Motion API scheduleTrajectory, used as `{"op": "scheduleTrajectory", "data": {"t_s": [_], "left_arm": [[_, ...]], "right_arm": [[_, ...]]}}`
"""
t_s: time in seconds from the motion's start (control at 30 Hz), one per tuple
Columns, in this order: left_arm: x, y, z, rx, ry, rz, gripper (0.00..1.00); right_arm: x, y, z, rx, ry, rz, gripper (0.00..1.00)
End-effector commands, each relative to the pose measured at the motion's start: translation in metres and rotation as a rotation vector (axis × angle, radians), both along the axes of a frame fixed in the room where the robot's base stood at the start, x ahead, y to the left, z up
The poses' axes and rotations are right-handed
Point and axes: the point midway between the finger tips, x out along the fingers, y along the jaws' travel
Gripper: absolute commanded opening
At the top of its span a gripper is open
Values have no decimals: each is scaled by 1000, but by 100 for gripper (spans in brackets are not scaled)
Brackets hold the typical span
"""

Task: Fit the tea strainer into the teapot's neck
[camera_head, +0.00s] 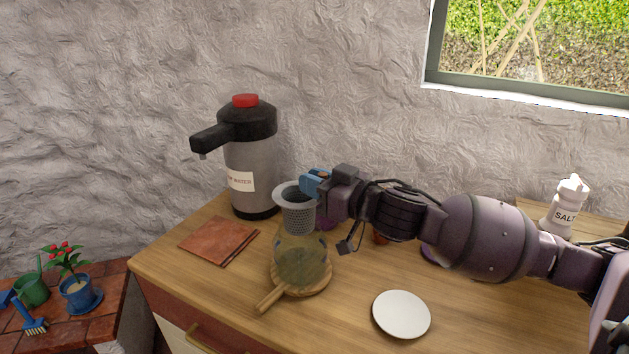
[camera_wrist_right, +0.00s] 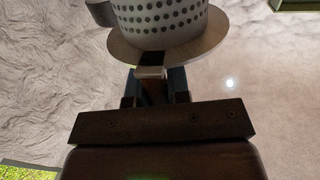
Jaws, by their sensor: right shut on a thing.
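The tea strainer (camera_head: 298,216) is a grey perforated cup with a wide flat rim. My right gripper (camera_head: 308,188) is shut on its rim and holds it upright. The strainer (camera_wrist_right: 160,15) also shows at the top of the right wrist view, with the gripper fingers (camera_wrist_right: 152,75) at its rim. The glass teapot (camera_head: 301,262) stands on a round wooden board below. In the head view the strainer's lower end overlaps the teapot's top; I cannot tell whether it is inside the neck or above it. My left gripper is not in view.
A hot water dispenser (camera_head: 250,165) stands behind, near the wall. A brown tile (camera_head: 219,240) lies left of the teapot and a white saucer (camera_head: 401,314) lies at front right. A salt shaker (camera_head: 566,207) stands at the far right. Purple and reddish items are partly hidden behind my right arm.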

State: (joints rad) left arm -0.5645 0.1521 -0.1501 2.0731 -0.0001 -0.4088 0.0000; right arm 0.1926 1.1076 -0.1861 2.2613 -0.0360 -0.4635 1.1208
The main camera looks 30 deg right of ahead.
Motion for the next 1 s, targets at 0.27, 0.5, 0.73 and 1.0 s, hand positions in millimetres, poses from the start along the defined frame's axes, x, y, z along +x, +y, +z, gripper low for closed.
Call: {"op": "scheduleTrajectory", "data": {"t_s": [0.27,0.5,0.73,1.0], "left_arm": [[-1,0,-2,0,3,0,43],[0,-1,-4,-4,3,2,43],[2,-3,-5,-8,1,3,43],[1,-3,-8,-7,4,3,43]], "right_arm": [[0,0,-5,1,0,0,0],[0,0,-11,2,2,0,0],[0,0,-16,1,0,0,0],[0,0,-22,0,0,0,0]]}}
